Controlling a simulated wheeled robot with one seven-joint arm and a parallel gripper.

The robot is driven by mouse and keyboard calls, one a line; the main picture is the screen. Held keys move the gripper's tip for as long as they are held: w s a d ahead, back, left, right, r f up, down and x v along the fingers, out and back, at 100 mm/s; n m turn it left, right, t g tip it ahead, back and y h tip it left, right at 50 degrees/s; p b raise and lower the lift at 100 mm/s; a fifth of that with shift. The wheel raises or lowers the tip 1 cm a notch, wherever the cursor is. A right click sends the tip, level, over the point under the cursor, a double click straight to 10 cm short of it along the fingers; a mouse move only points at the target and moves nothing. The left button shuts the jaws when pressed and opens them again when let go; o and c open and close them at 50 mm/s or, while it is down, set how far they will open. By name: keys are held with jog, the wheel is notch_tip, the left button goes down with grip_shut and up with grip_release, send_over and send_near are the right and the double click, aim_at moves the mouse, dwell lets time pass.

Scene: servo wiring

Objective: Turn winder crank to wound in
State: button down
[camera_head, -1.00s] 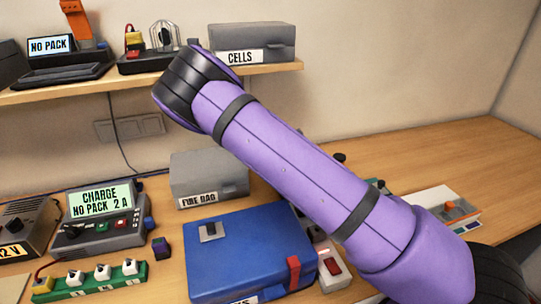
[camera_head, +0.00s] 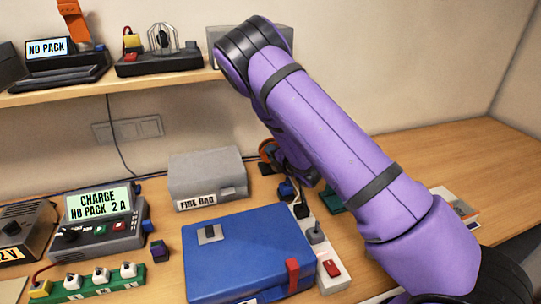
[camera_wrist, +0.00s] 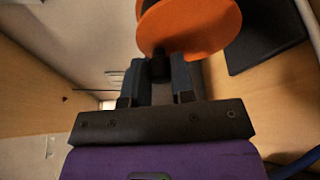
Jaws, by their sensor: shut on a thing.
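The winder's orange disc (camera_wrist: 190,25) fills the top middle of the wrist view. A dark crank knob (camera_wrist: 160,68) stands in front of it. My gripper (camera_wrist: 160,75) has its two dark fingers on either side of this knob and is shut on it. In the head view, a small part of the orange winder (camera_head: 267,150) shows behind my purple arm, right of the grey FIRE BAG box. My arm hides most of the winder and the crank there. How far the crank is turned cannot be told.
The grey FIRE BAG box (camera_head: 207,177) and a blue case (camera_head: 248,250) stand left of my arm. A white power strip with a red switch (camera_head: 332,268) lies beside the case. A shelf (camera_head: 190,68) runs above.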

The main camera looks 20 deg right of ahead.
jog(key=shift+d+m+t+y, duration=0.2)
jog(key=shift+d+m+t, duration=0.2)
jog(key=shift+m, duration=0.9)
jog(key=shift+d+m+t+y, duration=0.25)
jog(key=shift+m+t, duration=0.3)
jog(key=shift+m, duration=0.75)
jog(key=shift+d+m+t+y, duration=0.15)
jog(key=shift+d+m+t, duration=0.25)
jog(key=shift+m, duration=0.9)
jog(key=c, duration=1)
grip_release()
jog(key=shift+o, duration=0.2)
jog(key=shift+r, duration=0.1)
